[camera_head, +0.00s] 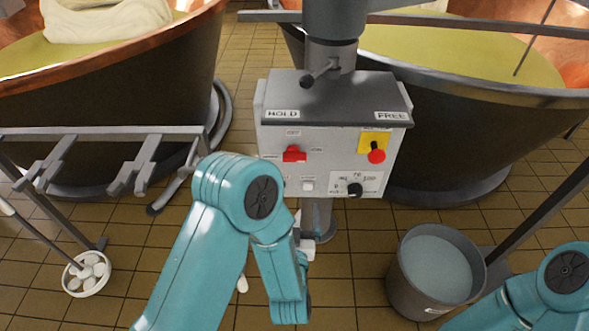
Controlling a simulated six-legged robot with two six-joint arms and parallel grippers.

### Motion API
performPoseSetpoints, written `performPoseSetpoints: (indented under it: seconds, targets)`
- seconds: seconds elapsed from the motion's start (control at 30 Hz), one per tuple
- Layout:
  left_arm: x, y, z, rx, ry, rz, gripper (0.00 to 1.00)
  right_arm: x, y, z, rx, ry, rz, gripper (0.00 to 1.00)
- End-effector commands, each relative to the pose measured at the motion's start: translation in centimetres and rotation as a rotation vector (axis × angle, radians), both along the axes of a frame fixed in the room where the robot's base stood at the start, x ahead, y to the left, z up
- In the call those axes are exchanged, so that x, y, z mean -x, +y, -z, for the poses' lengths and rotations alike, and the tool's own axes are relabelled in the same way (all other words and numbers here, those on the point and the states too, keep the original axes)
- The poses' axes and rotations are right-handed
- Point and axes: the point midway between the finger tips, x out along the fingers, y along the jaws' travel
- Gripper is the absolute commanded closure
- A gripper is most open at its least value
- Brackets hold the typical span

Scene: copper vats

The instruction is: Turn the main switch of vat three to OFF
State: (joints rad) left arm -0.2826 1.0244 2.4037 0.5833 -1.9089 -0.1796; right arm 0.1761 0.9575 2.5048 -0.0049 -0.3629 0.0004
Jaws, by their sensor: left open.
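A grey control box (330,140) stands on a post between two copper vats. On its left side is a red rotary switch (294,154), with a label reading OFF above it and ON to its right. Its handle looks roughly horizontal, toward ON. No vat number is readable. My left arm reaches in front of the box's lower left. My left gripper (306,244) is below the box, mostly hidden behind its own arm, open and apart from the switch. My right arm shows at the lower right, its gripper outside the view.
A red knob on a yellow plate (376,154), a black dial (355,189) and a white button (307,185) share the panel. A lever (320,74) sits above the HOLD and FREE labels. A bucket (436,270) stands right, a metal rack (105,132) left.

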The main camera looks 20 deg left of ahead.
Motion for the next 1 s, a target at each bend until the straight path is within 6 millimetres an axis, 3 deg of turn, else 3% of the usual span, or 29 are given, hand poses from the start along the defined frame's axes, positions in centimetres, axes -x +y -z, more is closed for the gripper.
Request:
performPoseSetpoints:
  seconds: [0.6,0.8,1.0]
  targets:
    - [-12.6,3.9,-0.1,-0.001,-0.004,0.0,0.04,0.0,0.0,0.4,0.0,0.0,0.0,0.57]
    - [-14.8,4.5,-0.1,0.0,-0.001,0.002,0.04,0.0,0.0,0.5,0.0,0.0,0.0,0.57]
    - [-15.3,4.6,-0.1,-0.001,0.0,0.003,0.04,0.0,0.0,0.5,0.0,0.0,0.0,0.57]
